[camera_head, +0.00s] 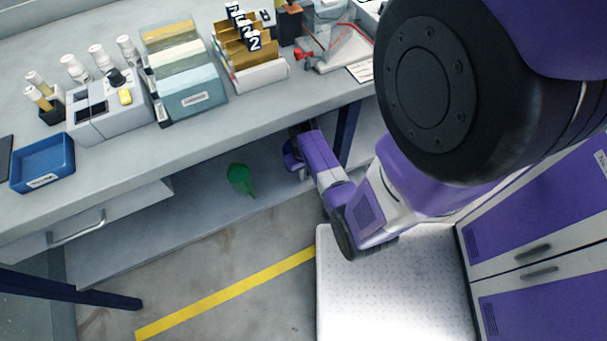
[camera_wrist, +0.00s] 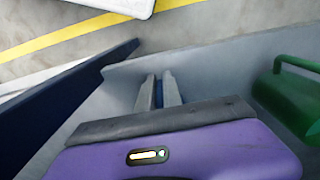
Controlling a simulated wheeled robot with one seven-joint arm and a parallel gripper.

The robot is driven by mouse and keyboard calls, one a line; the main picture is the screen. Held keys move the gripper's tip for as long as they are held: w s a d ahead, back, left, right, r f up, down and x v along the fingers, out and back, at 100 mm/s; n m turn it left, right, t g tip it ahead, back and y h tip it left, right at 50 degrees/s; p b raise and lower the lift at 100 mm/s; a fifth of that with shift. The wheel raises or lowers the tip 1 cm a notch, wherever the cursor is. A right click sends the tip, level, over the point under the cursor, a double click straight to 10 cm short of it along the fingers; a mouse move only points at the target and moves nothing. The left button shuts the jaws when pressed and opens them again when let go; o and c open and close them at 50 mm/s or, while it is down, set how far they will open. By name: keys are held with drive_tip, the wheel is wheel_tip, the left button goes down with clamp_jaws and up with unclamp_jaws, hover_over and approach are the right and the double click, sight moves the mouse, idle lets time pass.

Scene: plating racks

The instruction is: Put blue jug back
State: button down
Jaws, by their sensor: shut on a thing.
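My gripper (camera_head: 297,143) reaches under the workbench, over the lower shelf. It is shut on the blue jug (camera_head: 290,157), which shows as a small dark blue shape at the end of my arm, partly hidden by the hand. Whether the jug touches the shelf, I cannot tell. A green jug (camera_head: 241,179) stands on the same shelf to the left; it also shows at the right edge of the wrist view (camera_wrist: 290,98).
The lower shelf (camera_head: 190,215) has bare room around the green jug. A dark blue bench leg (camera_head: 346,130) stands close on the right of my gripper. The workbench top (camera_head: 130,165) is above, with racks, bottles and a blue tray (camera_head: 42,165).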

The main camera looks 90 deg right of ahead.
drive_tip(key=c, duration=1.9)
unclamp_jaws()
drive_tip(key=shift+f, duration=0.1)
drive_tip(key=shift+c, duration=0.2)
drive_tip(key=o, duration=0.4)
drive_tip(key=shift+o, duration=0.2)
wheel_tip(320, 180, up, 8)
drive_tip(key=shift+f+p, duration=0.1)
drive_tip(key=shift+p, duration=0.8)
